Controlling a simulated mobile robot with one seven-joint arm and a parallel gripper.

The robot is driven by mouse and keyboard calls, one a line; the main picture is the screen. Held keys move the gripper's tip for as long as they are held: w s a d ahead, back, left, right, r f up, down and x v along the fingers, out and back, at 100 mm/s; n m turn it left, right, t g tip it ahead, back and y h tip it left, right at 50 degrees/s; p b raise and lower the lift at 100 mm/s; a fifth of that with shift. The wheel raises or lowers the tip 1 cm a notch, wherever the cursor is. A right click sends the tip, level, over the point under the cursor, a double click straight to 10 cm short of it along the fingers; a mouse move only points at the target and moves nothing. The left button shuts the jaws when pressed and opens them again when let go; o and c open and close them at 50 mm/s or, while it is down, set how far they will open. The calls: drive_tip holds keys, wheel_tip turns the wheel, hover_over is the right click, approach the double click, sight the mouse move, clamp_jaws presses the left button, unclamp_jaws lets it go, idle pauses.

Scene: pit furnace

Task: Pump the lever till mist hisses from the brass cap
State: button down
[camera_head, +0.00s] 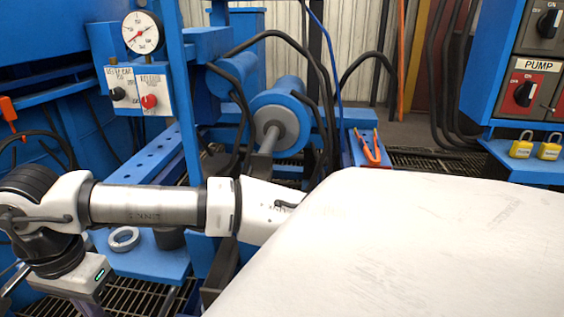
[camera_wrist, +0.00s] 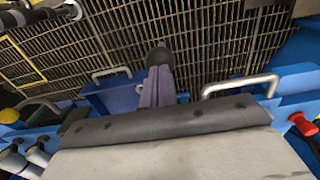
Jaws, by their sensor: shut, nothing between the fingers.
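In the head view my gripper (camera_head: 88,305) hangs at the lower left, cut off by the bottom edge. In the wrist view its purple fingers (camera_wrist: 159,68) are together with dark tips, and nothing shows between them. They appear over an open floor grating. I cannot pick out the lever or the brass cap in either view. No mist shows.
A gauge (camera_head: 142,32) tops a blue post with a button box (camera_head: 138,90). A PUMP panel (camera_head: 532,88) stands right, above yellow padlocks (camera_head: 522,145). In the wrist view, a bent metal handle (camera_wrist: 240,86) and red knob (camera_wrist: 303,124) sit near blue frames. Black hoses hang behind.

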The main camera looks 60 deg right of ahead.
drive_tip(key=f, duration=0.1)
drive_tip(key=f+b, duration=0.1)
drive_tip(key=f, duration=0.1)
drive_tip(key=shift+s+a+f+b, duration=0.1)
drive_tip(key=shift+a+f+b, duration=0.15)
drive_tip(key=shift+a+b, duration=0.1)
drive_tip(key=shift+r, duration=0.15)
wheel_tip(320, 180, up, 11)
drive_tip(key=d+p, duration=0.2)
drive_tip(key=p, duration=0.6)
drive_tip(key=shift+w+d, duration=0.25)
drive_tip(key=shift+w, duration=0.2)
